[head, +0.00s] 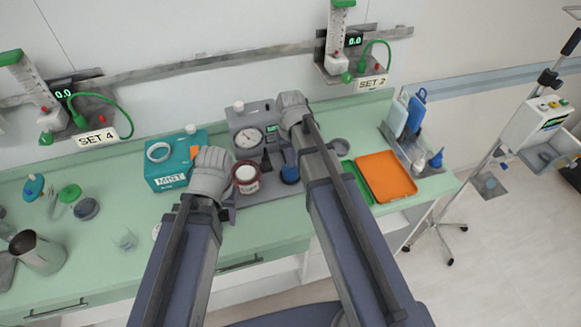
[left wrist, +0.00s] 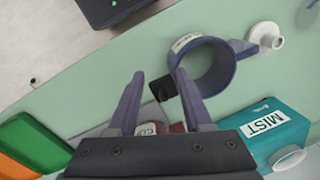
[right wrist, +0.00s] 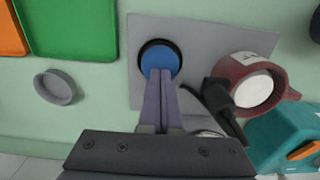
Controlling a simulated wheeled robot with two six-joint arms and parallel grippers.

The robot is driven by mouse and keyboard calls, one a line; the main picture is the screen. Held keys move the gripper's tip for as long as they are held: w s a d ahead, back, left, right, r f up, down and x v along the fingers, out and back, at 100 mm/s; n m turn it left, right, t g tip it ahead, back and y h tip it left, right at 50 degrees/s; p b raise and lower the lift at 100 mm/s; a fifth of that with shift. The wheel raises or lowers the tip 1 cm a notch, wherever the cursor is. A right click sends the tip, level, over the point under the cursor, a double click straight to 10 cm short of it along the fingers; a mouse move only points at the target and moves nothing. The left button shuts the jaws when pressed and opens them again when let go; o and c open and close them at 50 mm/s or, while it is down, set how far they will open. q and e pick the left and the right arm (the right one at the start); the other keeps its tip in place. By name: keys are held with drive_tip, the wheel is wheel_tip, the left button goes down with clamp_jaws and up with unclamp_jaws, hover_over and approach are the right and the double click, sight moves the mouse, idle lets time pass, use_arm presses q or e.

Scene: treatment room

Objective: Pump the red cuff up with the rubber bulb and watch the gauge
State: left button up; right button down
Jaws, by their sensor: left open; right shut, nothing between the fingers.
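The red cuff (head: 246,180) stands on a grey panel; its white inside and pale label show in the right wrist view (right wrist: 255,88). The blue-topped rubber bulb (head: 290,175) is on the same panel, to the cuff's right in the head view. The round gauge (head: 248,137) is behind the cuff; its reading is too small to tell. My right gripper (right wrist: 162,78) is shut and empty, its fingertips at the edge of the bulb's blue top (right wrist: 160,57); contact is unclear. My left gripper (left wrist: 157,85) is open beside the red cuff (left wrist: 175,128), which is mostly hidden there.
A purple labelled ring (left wrist: 232,68) lies near my left fingers. The teal MIST box (head: 170,170) stands left of the panel. An orange tray (head: 386,177) and a green tray (right wrist: 75,30) lie right of the panel.

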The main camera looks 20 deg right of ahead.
use_arm(q)
drive_tip(key=shift+f, duration=0.35)
use_arm(e)
drive_tip(key=shift+f, duration=0.35)
use_arm(q)
drive_tip(key=shift+s+f+b, duration=0.15)
drive_tip(key=shift+b, duration=0.25)
use_arm(e)
drive_tip(key=shift+s+f, duration=0.15)
use_arm(q)
drive_tip(key=shift+s+d, duration=0.15)
use_arm(e)
drive_tip(key=shift+s+d, duration=0.15)
drive_tip(key=shift+w+a+r+p, duration=0.1)
drive_tip(key=shift+w+r+p, duration=0.1)
drive_tip(key=shift+r+p, duration=0.3)
drive_tip(key=shift+w+a+r+p, duration=0.1)
drive_tip(key=shift+w+r+p, duration=0.05)
drive_tip(key=shift+r+p, duration=0.3)
use_arm(q)
drive_tip(key=shift+w+r, duration=0.25)
drive_tip(key=shift+r, duration=0.85)
use_arm(e)
drive_tip(key=shift+r, duration=0.1)
use_arm(q)
drive_tip(key=shift+r+p, duration=0.15)
drive_tip(key=shift+p, duration=0.25)
use_arm(e)
drive_tip(key=shift+r, duration=0.15)
